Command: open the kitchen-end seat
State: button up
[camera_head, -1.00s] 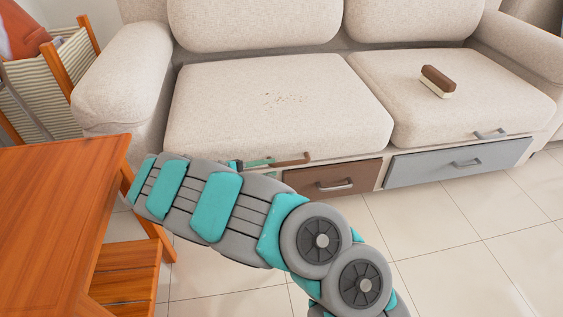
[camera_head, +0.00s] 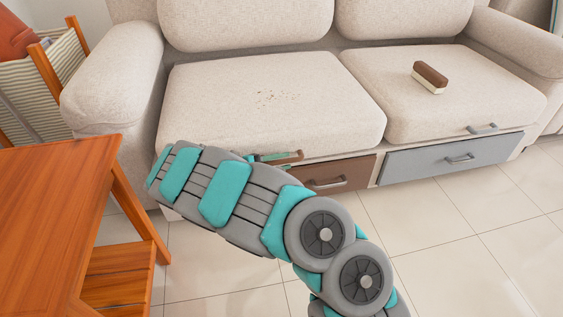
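The beige sofa has two seats. The left seat (camera_head: 265,105) has crumbs on top and a brown handle (camera_head: 293,157) at its front edge. The right seat (camera_head: 450,95) has a grey handle (camera_head: 482,128) and a brown-and-cream brush (camera_head: 430,78) on it. Both seats lie flat. The view does not show which end faces the kitchen. My gripper (camera_head: 272,158) is at the left seat's brown handle, mostly hidden behind my arm. I cannot tell whether its fingers are open, shut or touching the handle.
Below the seats are a brown drawer (camera_head: 340,175) and a grey drawer (camera_head: 450,160), both shut. An orange wooden table (camera_head: 55,215) stands at the left, close to my arm. A striped basket (camera_head: 45,90) is behind it. The tiled floor (camera_head: 460,230) at right is clear.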

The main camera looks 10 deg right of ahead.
grip_shut()
dwell(1.2)
